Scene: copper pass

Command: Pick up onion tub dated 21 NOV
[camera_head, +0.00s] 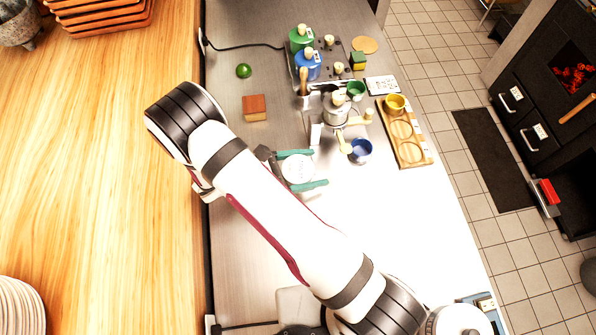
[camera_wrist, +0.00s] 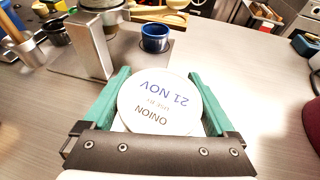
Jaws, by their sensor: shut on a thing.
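The onion tub (camera_wrist: 158,104) has a round white lid that reads "ONION", "USE BY" and "21 NOV", upside down in the wrist view. It also shows in the head view (camera_head: 297,169) as a white disc. My gripper (camera_head: 302,170) has green fingers, one on each side of the tub, and is shut on it. In the wrist view my gripper (camera_wrist: 160,100) frames the lid from both sides. The tub's body is mostly hidden under the lid. I cannot tell whether the tub is clear of the steel counter.
Beyond the tub stand a metal stand with a steel pot (camera_head: 336,108), a blue cup (camera_head: 360,151) and a wooden board (camera_head: 405,138) with a yellow cup (camera_head: 395,104). A brown block (camera_head: 255,108) and green lime (camera_head: 243,71) sit left.

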